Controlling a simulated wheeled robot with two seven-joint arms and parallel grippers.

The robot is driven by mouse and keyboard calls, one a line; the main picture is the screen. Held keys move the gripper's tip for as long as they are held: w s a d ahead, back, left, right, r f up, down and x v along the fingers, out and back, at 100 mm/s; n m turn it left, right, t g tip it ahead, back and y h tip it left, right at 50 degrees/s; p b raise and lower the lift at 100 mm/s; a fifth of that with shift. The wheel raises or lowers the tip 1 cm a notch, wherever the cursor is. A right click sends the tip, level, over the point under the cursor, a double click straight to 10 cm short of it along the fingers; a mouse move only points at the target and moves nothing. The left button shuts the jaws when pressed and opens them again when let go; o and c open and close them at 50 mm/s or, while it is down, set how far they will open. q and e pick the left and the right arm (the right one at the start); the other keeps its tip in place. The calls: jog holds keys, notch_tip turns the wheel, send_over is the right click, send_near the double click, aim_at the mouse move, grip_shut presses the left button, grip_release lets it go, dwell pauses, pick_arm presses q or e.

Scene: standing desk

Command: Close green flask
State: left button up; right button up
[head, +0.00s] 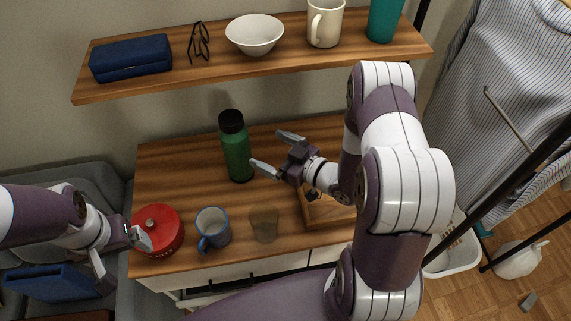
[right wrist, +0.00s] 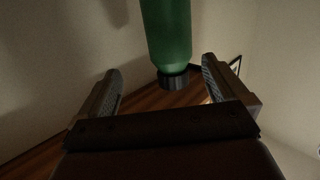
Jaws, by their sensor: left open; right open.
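The green flask (head: 237,158) stands upright at the back of the wooden desk, with a black cap (head: 231,121) on its top. My right gripper (head: 276,152) is open just to the right of the flask, fingers pointing toward it. I see no contact. Whether the cap is tight cannot be told. My left gripper (head: 122,258) is open at the desk's left edge, by the red pot (head: 165,240).
A blue-rimmed mug (head: 213,228), a brownish glass (head: 264,223) and a wooden tray (head: 325,212) stand toward the desk's front. A shelf (head: 200,70) above holds a blue case (head: 131,58), glasses, a white bowl (head: 255,34), a white mug (head: 325,22) and a teal container (head: 384,18).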

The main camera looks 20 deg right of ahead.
jog(key=s+r+m+g+h, duration=0.3)
jog(key=s+g+h, duration=0.1)
jog(key=s+g, duration=0.2)
jog(key=s+r+m+g+h, duration=0.3)
jog(key=s+g, duration=0.3)
jog(key=s, duration=0.3)
jog(key=shift+d+m+g+h, duration=0.15)
jog(key=shift+m+g+h, duration=0.15)
jog(key=shift+h, duration=0.5)
